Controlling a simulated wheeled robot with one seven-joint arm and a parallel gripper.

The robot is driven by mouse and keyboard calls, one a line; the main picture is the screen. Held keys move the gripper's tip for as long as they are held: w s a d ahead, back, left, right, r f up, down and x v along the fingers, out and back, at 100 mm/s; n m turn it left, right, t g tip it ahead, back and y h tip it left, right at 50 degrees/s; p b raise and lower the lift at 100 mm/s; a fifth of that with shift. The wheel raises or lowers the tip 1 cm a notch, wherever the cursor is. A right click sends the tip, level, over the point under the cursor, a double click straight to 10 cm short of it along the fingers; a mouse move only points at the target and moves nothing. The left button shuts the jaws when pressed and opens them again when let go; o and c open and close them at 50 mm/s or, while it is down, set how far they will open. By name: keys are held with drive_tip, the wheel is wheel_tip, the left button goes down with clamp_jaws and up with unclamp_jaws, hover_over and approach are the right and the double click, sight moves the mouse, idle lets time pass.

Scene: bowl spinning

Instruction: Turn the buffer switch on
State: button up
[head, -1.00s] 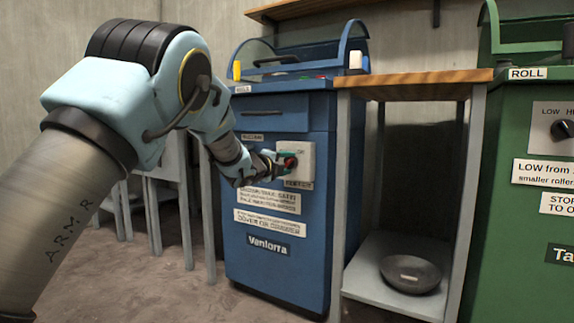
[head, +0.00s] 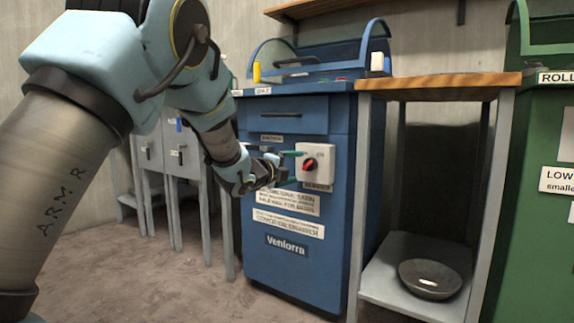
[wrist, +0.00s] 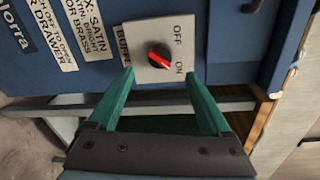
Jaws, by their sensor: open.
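The buffer switch is a black round knob (head: 309,165) with a red mark, on a pale plate (head: 324,151) on the front of the blue machine (head: 300,263). The knob also shows in the wrist view (wrist: 159,57), where its red mark slants toward the ON label (wrist: 179,67) and away from OFF (wrist: 177,33). My gripper (head: 288,168) is open, just left of the knob in the head view. In the wrist view, my gripper's green fingers (wrist: 158,75) stand apart with nothing between them, and the knob is beyond their tips.
A wood-topped stand (head: 440,81) is right of the blue machine, with a dark bowl (head: 430,278) on its low shelf. A green machine (head: 535,225) stands at the far right. Grey cabinets (head: 183,160) are behind my arm at left. The floor in front is clear.

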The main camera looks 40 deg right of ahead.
drive_tip(key=v, duration=0.3)
drive_tip(key=shift+a+p, duration=0.3)
drive_tip(key=shift+a, duration=0.05)
drive_tip(key=w+a+n+t+y+p, duration=0.35)
drive_tip(key=w+a+n, duration=0.55)
drive_tip(key=a, duration=0.4)
drive_tip(key=w+a+f+n+t+y+p, duration=0.1)
drive_tip(key=w+a+f+n+y+p, duration=0.2)
drive_tip(key=a, duration=0.6)
drive_tip(key=w+a+n+y, duration=0.2)
drive_tip(key=a+n+y, duration=0.25)
drive_tip(key=a, duration=0.35)
drive_tip(key=s+a+f+n+g+y+p, duration=0.1)
drive_tip(key=s+a+f+n+y+p, duration=0.15)
drive_tip(key=a+n, duration=0.65)
drive_tip(key=s+a+n+g+y+p, duration=0.3)
drive_tip(key=s+a+n+g+p, duration=0.4)
drive_tip(key=s+a, duration=1.1)
wheel_tip(320, 180, up, 37)
drive_tip(key=a+n+p, duration=0.1)
drive_tip(key=p, duration=3.4)
drive_tip(key=shift+w+n+t, duration=0.35)
